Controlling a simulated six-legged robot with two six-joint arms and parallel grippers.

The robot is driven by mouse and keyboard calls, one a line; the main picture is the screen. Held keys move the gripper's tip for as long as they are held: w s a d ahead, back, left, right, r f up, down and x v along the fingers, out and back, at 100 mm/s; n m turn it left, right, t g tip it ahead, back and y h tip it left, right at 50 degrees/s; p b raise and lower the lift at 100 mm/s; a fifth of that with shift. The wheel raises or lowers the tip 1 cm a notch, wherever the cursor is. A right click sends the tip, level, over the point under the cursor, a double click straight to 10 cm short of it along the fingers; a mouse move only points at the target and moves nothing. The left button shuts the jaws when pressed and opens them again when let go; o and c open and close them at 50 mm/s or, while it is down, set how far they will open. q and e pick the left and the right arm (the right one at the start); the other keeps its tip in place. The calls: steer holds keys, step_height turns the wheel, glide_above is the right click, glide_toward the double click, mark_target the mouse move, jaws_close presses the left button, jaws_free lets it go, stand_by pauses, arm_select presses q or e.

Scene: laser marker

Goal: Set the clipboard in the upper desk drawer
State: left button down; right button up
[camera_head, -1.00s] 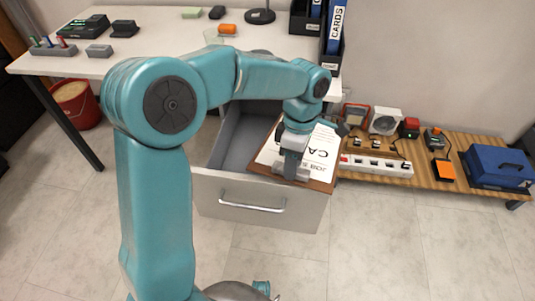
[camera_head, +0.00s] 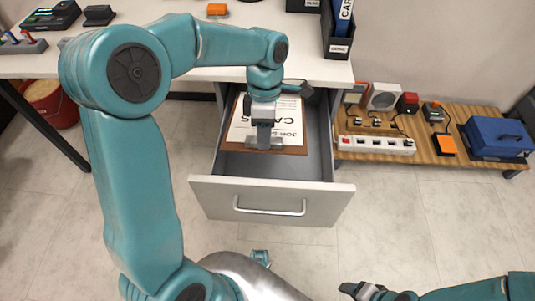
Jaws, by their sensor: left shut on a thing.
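The clipboard (camera_head: 238,147), brown with a white printed sheet, is in the opening of the pulled-out upper desk drawer (camera_head: 317,160), toward its left side. I cannot tell whether it touches the drawer floor. My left gripper (camera_head: 264,143) points down and is shut on the clipboard at its near edge, hiding part of the sheet. The drawer has a grey front with a bar handle (camera_head: 270,207). My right gripper (camera_head: 352,289) is low at the bottom edge, away from the drawer; its jaw opening is unclear.
The white desk top (camera_head: 200,72) is above the drawer's back. A low wooden bench (camera_head: 430,150) to the right holds a power strip (camera_head: 376,145) and a blue toolbox (camera_head: 497,138). A red bucket (camera_head: 52,103) stands at left. The floor before the drawer is clear.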

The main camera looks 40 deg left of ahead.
arm_select(q)
steer(key=w+a+b+x, duration=0.1)
steer(key=w+b+x, duration=0.1)
steer(key=x, duration=0.7)
steer(key=w+a+f+b+x, duration=0.1)
steer(key=b+x, duration=0.2)
steer(key=x, duration=0.6)
steer(key=shift+w, duration=0.35)
steer(key=shift+d, duration=0.1)
steer(key=shift+f, duration=0.2)
steer(key=c, duration=0.8)
jaws_free()
steer(key=shift+r, duration=0.2)
steer(key=p+v, duration=0.4)
steer(key=v, duration=0.8)
